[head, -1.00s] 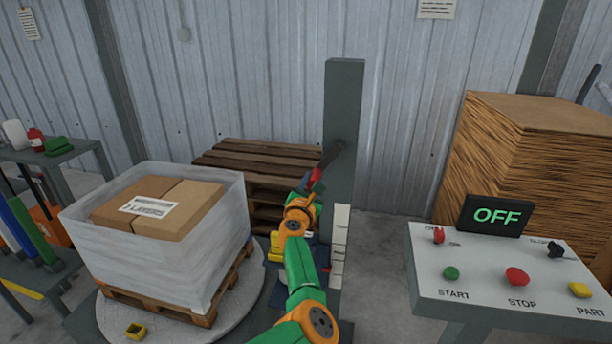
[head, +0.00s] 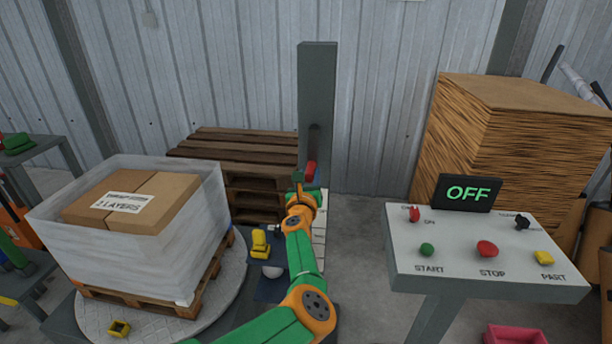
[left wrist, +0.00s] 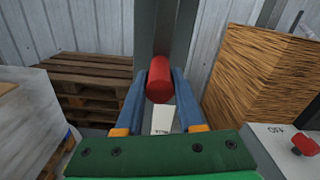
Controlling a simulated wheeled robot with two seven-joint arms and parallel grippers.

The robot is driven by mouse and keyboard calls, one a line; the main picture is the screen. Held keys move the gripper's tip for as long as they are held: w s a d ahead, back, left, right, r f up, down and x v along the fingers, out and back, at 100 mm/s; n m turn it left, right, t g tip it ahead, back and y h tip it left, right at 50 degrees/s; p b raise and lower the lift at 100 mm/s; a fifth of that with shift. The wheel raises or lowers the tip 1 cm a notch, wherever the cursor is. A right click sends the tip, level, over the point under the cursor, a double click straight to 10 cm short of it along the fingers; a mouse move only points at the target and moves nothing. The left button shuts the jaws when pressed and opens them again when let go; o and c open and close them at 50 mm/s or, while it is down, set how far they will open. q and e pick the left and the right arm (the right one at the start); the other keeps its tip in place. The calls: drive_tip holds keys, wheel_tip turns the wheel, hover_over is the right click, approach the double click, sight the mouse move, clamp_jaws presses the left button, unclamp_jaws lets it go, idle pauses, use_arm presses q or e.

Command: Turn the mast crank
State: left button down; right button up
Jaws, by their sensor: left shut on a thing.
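The grey mast (head: 317,95) stands upright in front of the metal wall. Its crank has a dark arm (head: 314,140) hanging down the mast face, with a red handle (head: 311,171) at its lower end. In the left wrist view the red handle (left wrist: 160,80) sits between the two blue fingers. My left gripper (head: 304,180) is shut on the red handle, and my orange and green arm hides part of the mast's foot. My right gripper is not in view.
A wrapped pallet load (head: 130,220) stands on a round turntable (head: 225,290) at left. A control panel (head: 480,245) with a display reading OFF (head: 468,193) is at right. Wooden pallets (head: 235,165) and a cardboard stack (head: 510,140) stand behind.

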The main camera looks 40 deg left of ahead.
use_arm(q)
drive_tip(key=shift+w+d+r, duration=0.1)
idle(0.3)
drive_tip(key=c, duration=0.6)
unclamp_jaws()
drive_tip(key=shift+o, duration=0.4)
drive_tip(key=shift+w, duration=0.1)
drive_tip(key=shift+s+d+p, duration=0.25)
drive_tip(key=shift+s+p, duration=0.1)
drive_tip(key=shift+p, duration=0.05)
drive_tip(key=p+v, duration=0.1)
drive_tip(key=v, duration=0.5)
drive_tip(key=shift+s+d+p, duration=0.1)
drive_tip(key=shift+p, duration=0.3)
